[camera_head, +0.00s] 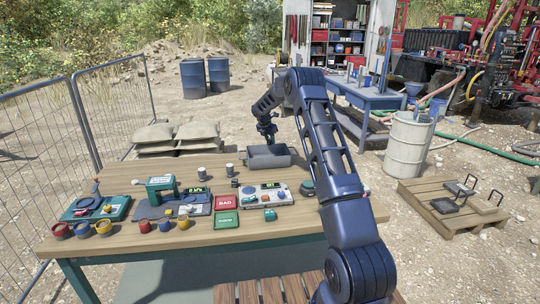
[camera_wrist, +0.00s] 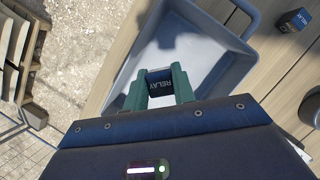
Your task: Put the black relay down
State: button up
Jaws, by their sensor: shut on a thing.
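My gripper (camera_wrist: 160,88) is shut on a black relay (camera_wrist: 160,76) with a white RELAY label, held between its green fingertips. In the wrist view the relay is in front of the grey tray (camera_wrist: 238,44), whose visible inside looks empty. In the head view my gripper (camera_head: 268,136) is over the back of the wooden table, just above the grey tray (camera_head: 268,162). The held relay is too small to make out there. I cannot tell its exact height above the tray floor.
Another dark relay box (camera_wrist: 295,20) stands on the table beside the tray. Nearer on the table are a red BAD mat (camera_head: 226,202), a green mat (camera_head: 226,220), a tester (camera_head: 265,194) and several coloured cups. Two pale cylinders (camera_head: 229,169) stand left of the tray.

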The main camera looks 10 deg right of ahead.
jog(key=shift+f, duration=4.6)
jog(key=shift+f, duration=0.15)
jog(key=o, duration=1)
jog(key=shift+c, duration=0.2)
